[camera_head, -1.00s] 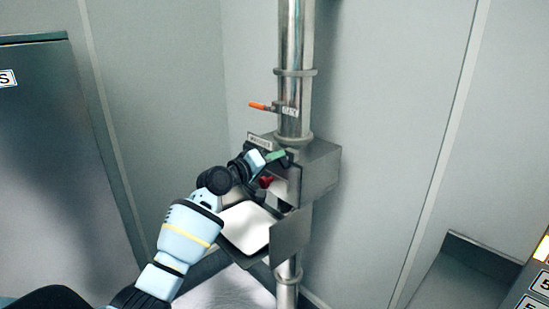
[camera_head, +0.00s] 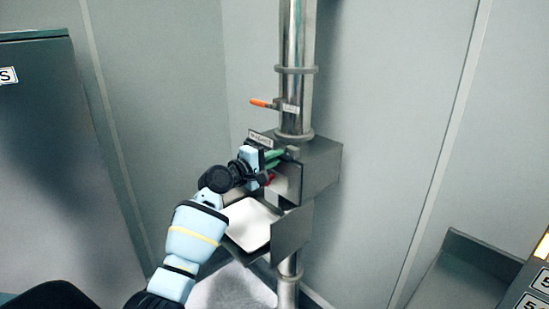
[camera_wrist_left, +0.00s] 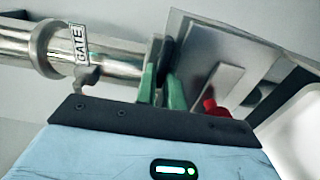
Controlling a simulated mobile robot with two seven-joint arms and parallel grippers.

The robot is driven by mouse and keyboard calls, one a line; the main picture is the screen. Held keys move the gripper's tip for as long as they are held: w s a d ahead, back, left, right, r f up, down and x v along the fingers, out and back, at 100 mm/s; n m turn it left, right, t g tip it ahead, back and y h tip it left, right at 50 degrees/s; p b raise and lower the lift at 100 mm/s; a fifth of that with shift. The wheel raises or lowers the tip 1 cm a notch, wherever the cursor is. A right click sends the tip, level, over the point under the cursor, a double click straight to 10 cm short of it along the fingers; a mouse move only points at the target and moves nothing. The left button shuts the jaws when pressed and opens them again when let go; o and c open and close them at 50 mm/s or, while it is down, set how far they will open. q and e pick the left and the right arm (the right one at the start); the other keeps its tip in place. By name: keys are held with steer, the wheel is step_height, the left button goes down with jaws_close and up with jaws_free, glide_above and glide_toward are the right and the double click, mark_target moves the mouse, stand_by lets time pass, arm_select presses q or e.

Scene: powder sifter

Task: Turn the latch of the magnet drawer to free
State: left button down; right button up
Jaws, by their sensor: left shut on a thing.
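The magnet drawer housing (camera_head: 322,168) is a grey metal box on the vertical steel pipe, with a small label (camera_head: 260,139) on its upper edge. My left gripper (camera_head: 276,155) is at the front of this box, its green fingers near the top edge. In the left wrist view the green fingers (camera_wrist_left: 163,85) are shut on a dark, narrow piece (camera_wrist_left: 164,58) beside the metal plate. It appears to be the latch, mostly hidden by the fingers. A red knob (camera_head: 270,178) sits just below the gripper and also shows in the wrist view (camera_wrist_left: 213,107). My right gripper is out of view.
A white tray-like surface (camera_head: 250,222) lies below the box, beside a grey plate (camera_head: 291,232). An orange-handled gate lever (camera_head: 262,103) is on the pipe above. Grey cabinets stand at left (camera_head: 60,150) and lower right (camera_head: 470,275).

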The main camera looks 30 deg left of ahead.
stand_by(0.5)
arm_select(q)
steer(key=c, duration=1.5)
jaws_free()
steer(key=v, duration=0.7)
steer(key=shift+s, duration=0.4)
steer(key=shift+a, duration=0.1)
